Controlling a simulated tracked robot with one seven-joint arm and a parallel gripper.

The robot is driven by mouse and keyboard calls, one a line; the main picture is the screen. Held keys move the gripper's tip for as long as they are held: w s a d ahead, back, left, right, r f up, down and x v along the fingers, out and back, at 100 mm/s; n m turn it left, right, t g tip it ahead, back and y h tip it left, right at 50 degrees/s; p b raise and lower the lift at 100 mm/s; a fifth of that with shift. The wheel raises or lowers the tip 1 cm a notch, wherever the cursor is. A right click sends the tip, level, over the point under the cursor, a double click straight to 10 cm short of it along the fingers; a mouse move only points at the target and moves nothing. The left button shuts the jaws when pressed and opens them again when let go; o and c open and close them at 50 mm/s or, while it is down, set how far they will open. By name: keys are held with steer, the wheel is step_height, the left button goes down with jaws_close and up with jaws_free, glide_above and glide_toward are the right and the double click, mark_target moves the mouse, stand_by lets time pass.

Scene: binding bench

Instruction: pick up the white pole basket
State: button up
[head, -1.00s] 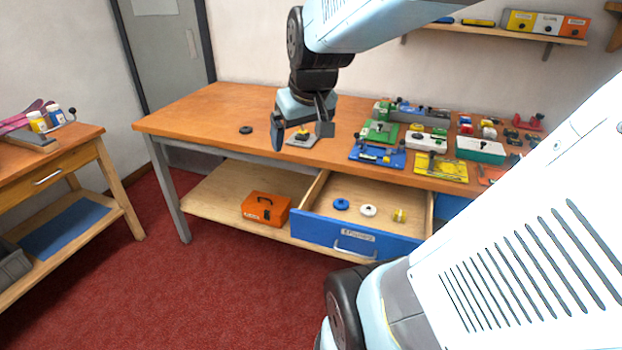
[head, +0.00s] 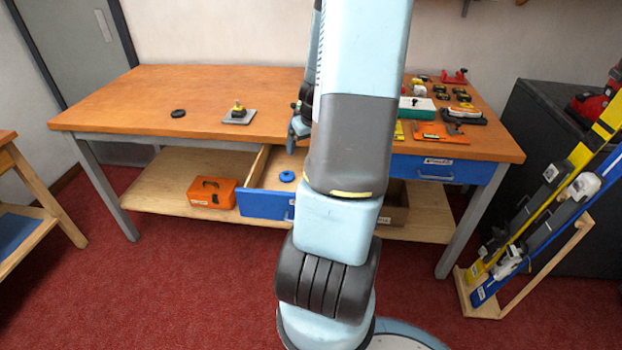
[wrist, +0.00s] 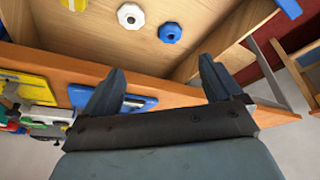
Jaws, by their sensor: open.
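The white pole basket (wrist: 131,16) is a small white ring with a dark centre, lying in the open drawer (head: 266,204). It shows at the top of the wrist view; in the head view my arm hides it. A blue basket (wrist: 170,32) lies beside it and also shows in the head view (head: 287,176). A yellow one (wrist: 75,4) is on its other side, cut by the frame edge. My gripper (wrist: 163,84) is open and empty, apart from the white basket. In the head view it is mostly hidden behind my arm.
The bench top (head: 210,85) holds a blue board (wrist: 125,97) and several tools at right; its left part is mostly clear. An orange box (head: 212,191) sits on the lower shelf. A ski rack (head: 530,225) stands at the right. Red carpet is open in front.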

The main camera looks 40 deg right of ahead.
steer(key=s+d+f+m, duration=0.1)
steer(key=s+d+f, duration=0.1)
steer(key=d+f, duration=0.35)
steer(key=shift+x, duration=6.75)
steer(key=c, duration=1.1)
steer(key=shift+r, duration=0.1)
